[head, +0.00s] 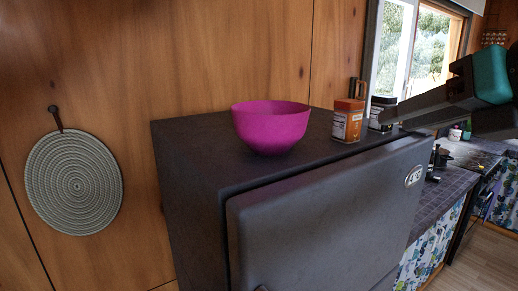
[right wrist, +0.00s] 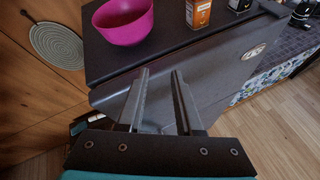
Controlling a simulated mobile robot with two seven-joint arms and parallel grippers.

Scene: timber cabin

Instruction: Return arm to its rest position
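My right gripper (head: 398,112) comes in from the right in the head view, above the right end of the dark fridge (head: 190,190). In the right wrist view its two fingers (right wrist: 160,78) stand apart with nothing between them. The fridge door lies behind and below the fingers in that view. My left gripper is in neither view.
A magenta bowl (head: 271,126) stands upright on the fridge top. An orange tin (head: 348,120) and a dark-and-white container (head: 381,113) stand right of it. A round woven mat (head: 73,183) hangs on the timber wall. A counter (head: 450,185) lies right of the fridge.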

